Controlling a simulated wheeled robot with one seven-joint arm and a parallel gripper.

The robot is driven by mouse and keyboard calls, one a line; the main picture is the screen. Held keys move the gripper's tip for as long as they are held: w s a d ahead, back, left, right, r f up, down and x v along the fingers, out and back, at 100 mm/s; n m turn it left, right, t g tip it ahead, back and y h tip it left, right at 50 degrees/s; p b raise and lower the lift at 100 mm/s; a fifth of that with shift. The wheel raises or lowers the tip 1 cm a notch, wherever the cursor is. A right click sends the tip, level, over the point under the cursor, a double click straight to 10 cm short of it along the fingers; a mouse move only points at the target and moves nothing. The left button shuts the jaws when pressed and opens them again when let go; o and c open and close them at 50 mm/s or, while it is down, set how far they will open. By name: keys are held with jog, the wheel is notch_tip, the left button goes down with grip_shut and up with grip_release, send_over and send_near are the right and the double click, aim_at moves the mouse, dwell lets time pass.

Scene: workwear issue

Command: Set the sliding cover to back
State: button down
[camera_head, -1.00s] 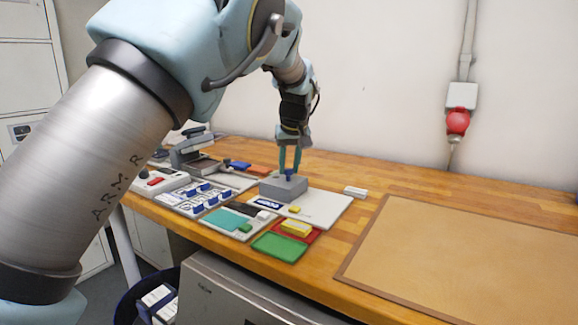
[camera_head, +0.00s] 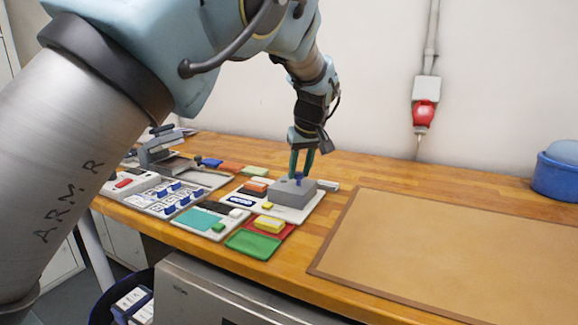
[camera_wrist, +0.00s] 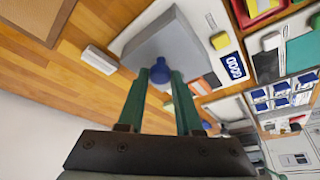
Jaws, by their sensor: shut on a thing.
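The sliding cover (camera_head: 286,194) is a grey block on a white board (camera_head: 292,217) in the head view. It stands towards the board's right side, and an orange block (camera_head: 256,184) shows beside it on the left. A blue knob (camera_head: 299,179) rises from the cover. My gripper (camera_head: 300,171) is above the cover with its teal fingers shut on the knob. In the wrist view the grey cover (camera_wrist: 160,38) and blue knob (camera_wrist: 161,72) lie at the tips of my gripper (camera_wrist: 160,80).
A white bar (camera_head: 327,185) lies close to the cover's right. A red tray with a yellow block (camera_head: 269,226) and a green tray (camera_head: 253,244) are in front. A keypad-like panel (camera_head: 168,197) stands left. A large brown mat (camera_head: 450,245) leaves clear room right.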

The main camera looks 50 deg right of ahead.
jog(key=shift+s+d, duration=0.1)
jog(key=shift+s, duration=0.15)
jog(key=c, duration=0.8)
grip_release()
jog(key=shift+s, duration=0.1)
jog(key=shift+o, duration=1)
jog(key=shift+r, duration=0.1)
jog(key=b+v, duration=0.1)
jog(key=v, duration=0.9)
jog(key=shift+r+b, duration=0.3)
jog(key=shift+r, duration=0.05)
